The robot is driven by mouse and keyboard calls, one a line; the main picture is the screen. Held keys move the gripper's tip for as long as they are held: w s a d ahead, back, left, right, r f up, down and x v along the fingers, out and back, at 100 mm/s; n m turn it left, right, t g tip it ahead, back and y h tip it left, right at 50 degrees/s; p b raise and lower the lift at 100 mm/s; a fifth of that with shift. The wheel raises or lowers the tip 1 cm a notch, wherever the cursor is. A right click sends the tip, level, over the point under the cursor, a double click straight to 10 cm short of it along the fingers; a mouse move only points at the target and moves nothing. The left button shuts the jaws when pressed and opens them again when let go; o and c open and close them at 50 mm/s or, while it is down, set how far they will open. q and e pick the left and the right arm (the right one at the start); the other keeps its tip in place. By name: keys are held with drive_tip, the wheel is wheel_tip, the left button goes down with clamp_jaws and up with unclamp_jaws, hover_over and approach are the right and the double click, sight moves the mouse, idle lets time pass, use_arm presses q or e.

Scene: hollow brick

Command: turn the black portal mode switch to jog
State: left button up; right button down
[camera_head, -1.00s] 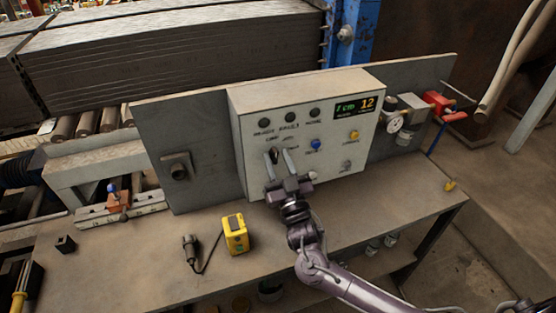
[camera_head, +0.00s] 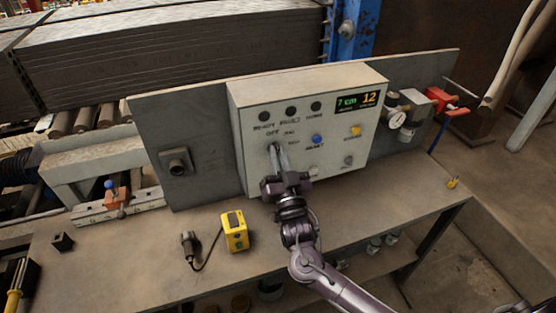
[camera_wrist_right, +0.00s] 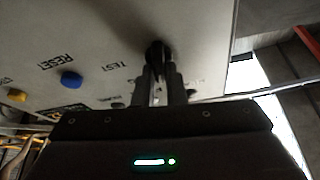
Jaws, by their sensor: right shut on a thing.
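The grey control box (camera_head: 345,135) stands on the bench with its labelled front facing me. My right gripper (camera_head: 279,150) is at the lower left of that front, its two fingers close together on the black mode switch. In the head view the fingers cover most of the switch. In the right wrist view the dark knob (camera_wrist_right: 158,50) sits between the fingertips of the right gripper (camera_wrist_right: 160,68), against the panel. Which mark the knob points to cannot be told. My left gripper is in neither view.
A blue button (camera_head: 317,139) and a yellow button (camera_head: 355,131) lie right of the switch. A lit display (camera_head: 357,102) is above them. A yellow box device (camera_head: 235,232) and a corded black handle (camera_head: 189,245) lie on the bench. A gauge (camera_head: 395,118) is at the right.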

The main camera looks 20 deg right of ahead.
drive_tip(key=shift+m+g+h+b, duration=0.45)
drive_tip(key=shift+m+h+b, duration=0.45)
drive_tip(key=shift+m, duration=1.25)
drive_tip(key=shift+m+g+h+b, duration=0.55)
drive_tip(key=shift+m+h, duration=0.55)
drive_tip(key=shift+m, duration=1.05)
drive_tip(key=c, duration=1.5)
unclamp_jaws()
drive_tip(key=shift+s, duration=0.1)
